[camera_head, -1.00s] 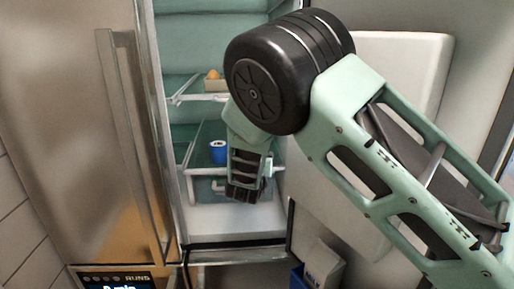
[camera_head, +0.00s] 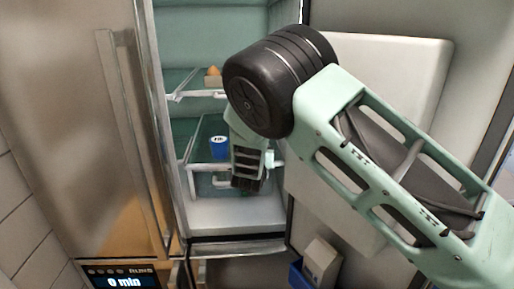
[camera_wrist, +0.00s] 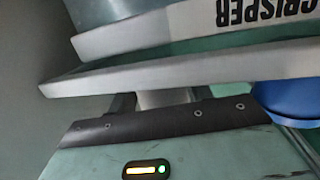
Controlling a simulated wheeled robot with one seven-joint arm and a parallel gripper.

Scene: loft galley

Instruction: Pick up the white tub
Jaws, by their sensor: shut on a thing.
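My gripper (camera_head: 246,184) reaches into the open fridge, low in front of the shelves, with its fingers pointing down in the head view. In the wrist view my gripper (camera_wrist: 165,100) is shut on a pale, whitish thing, which I take to be the white tub (camera_wrist: 165,97). Only a small strip of the tub shows between the dark fingers. The rest is hidden by the gripper and by a pale edge across the view. In the head view I cannot make out the tub behind my gripper.
A blue container with a white top (camera_head: 219,147) stands on the shelf beside my gripper; a blue rounded thing (camera_wrist: 288,100) is close right in the wrist view. A white bar marked CRISPER (camera_wrist: 245,22) lies just beyond the fingers.

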